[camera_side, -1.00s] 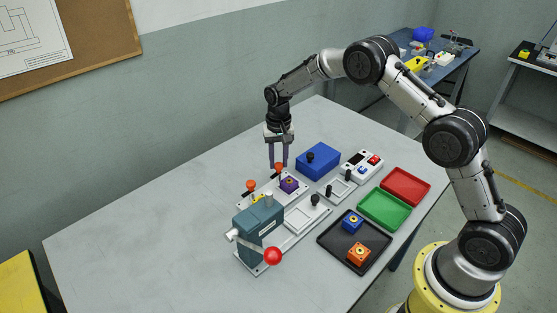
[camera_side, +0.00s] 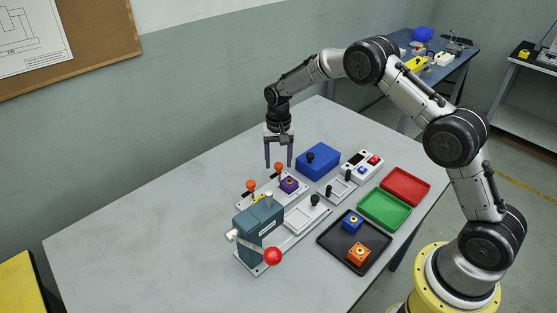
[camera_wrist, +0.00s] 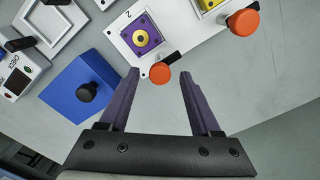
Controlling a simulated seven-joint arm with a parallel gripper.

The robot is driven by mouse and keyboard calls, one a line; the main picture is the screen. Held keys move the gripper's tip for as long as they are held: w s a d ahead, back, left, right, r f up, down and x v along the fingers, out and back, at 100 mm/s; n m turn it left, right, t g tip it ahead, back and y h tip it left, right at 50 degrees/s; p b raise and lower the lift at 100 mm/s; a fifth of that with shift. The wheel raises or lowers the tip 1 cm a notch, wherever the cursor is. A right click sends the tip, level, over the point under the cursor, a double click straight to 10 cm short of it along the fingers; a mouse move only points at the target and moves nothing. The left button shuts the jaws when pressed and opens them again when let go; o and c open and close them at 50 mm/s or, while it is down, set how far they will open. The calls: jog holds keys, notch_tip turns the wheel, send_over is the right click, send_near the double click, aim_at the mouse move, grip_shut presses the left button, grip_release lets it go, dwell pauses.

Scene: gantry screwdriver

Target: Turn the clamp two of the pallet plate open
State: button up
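The pallet plate (camera_side: 267,185) carries a purple block with a yellow centre (camera_side: 289,184), in the nest marked 2 in the wrist view (camera_wrist: 128,18). Clamp two has an orange knob (camera_wrist: 160,73) and a short black bar (camera_wrist: 174,56) beside the purple block's near corner. In the side view its knob (camera_side: 279,167) shows between my fingertips. My gripper (camera_side: 278,164) points down, fingers spread and empty. In the wrist view the knob lies between my fingertips (camera_wrist: 159,75); whether they are level with it or above it is hard to tell.
The other orange-knobbed clamp (camera_side: 250,185) stands beside a yellow block. A teal press with a red-ball lever (camera_side: 272,256) stands in front. A blue box with a black knob (camera_side: 318,163) is close on the right. The table left of the plate is clear.

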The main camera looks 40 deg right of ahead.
aim_at(278, 165)
jog(key=shift+r, duration=0.1)
notch_tip(278, 165, up, 14)
dwell(0.6)
